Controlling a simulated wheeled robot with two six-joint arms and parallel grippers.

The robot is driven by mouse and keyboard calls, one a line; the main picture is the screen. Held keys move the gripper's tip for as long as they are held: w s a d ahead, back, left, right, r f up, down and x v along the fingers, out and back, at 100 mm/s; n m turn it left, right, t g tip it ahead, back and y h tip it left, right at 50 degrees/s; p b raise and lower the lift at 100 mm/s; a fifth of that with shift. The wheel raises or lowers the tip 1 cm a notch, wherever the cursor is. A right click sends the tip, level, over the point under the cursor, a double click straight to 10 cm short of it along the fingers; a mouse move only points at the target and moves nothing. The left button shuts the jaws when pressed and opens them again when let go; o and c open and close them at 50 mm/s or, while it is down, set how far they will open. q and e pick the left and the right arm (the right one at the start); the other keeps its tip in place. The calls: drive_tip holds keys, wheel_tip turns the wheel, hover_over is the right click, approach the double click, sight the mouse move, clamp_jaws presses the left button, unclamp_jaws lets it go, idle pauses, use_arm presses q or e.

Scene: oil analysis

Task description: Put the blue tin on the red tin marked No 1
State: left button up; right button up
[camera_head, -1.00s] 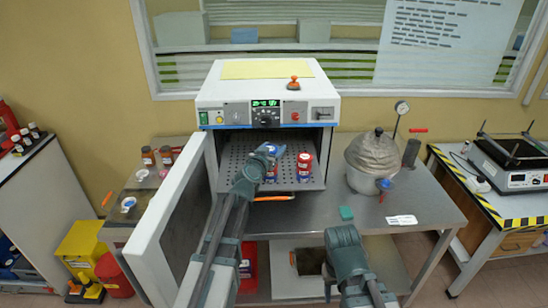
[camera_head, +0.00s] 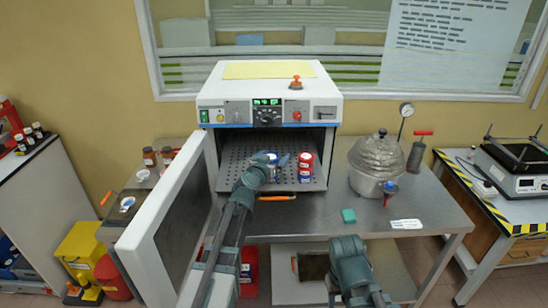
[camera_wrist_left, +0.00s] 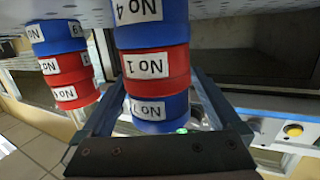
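The blue tin (camera_wrist_left: 155,108) is stacked on the red tin marked No 1 (camera_wrist_left: 152,68), which stands on a blue tin marked No 4 (camera_wrist_left: 152,22); the left wrist view is upside down. In the head view the blue tin's lid (camera_head: 271,157) shows between the fingers of my left gripper (camera_head: 273,160), inside the oven. My left gripper appears open around the blue tin, with a small gap at one side in the left wrist view (camera_wrist_left: 158,90). The arm hides much of the stack in the head view. My right gripper is not visible.
A second stack, with red tins (camera_head: 305,162) over a blue one, stands just right. The oven (camera_head: 268,97) has its door (camera_head: 172,225) open at left. A pressure vessel (camera_head: 374,170) and a green block (camera_head: 348,215) are on the metal table, whose front has free room.

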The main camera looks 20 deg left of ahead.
use_arm(q)
drive_tip(key=shift+r, duration=0.25)
drive_tip(key=s+a+r+p, duration=0.1)
drive_tip(key=s+p, duration=0.1)
drive_tip(key=s, duration=1)
drive_tip(key=shift+r, duration=0.3)
